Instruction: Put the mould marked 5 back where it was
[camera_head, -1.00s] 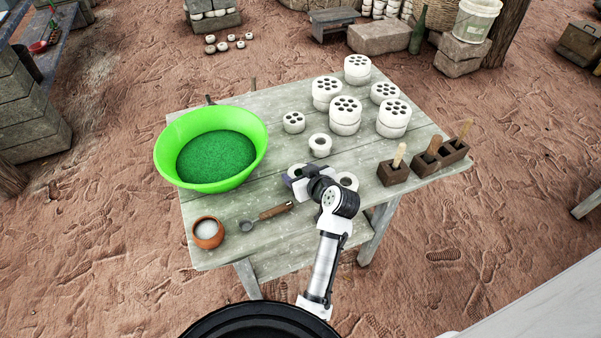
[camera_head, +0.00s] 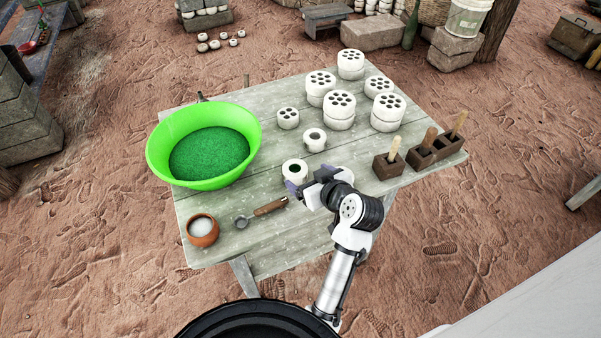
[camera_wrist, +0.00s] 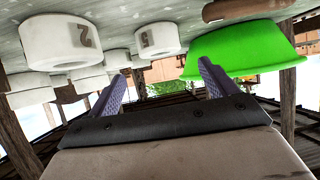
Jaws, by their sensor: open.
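The mould marked 5 (camera_wrist: 158,38) is a white cylinder; it shows upside down in the wrist view, standing on the table and apart from my fingers. My gripper (camera_head: 310,183) is open and empty, low over the table's near side. Its two purple fingers (camera_wrist: 162,82) point toward that mould. A mould marked 2 (camera_wrist: 62,42) stands beside it in the wrist view.
A green bowl (camera_head: 250,135) stands at the left, with a brown pot (camera_head: 202,232) and a scoop (camera_head: 262,210) before it. Another ring mould (camera_head: 314,139) and several white perforated blocks (camera_head: 340,105) stand farther back. Brown wooden-handled moulds (camera_head: 388,167) line the right edge.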

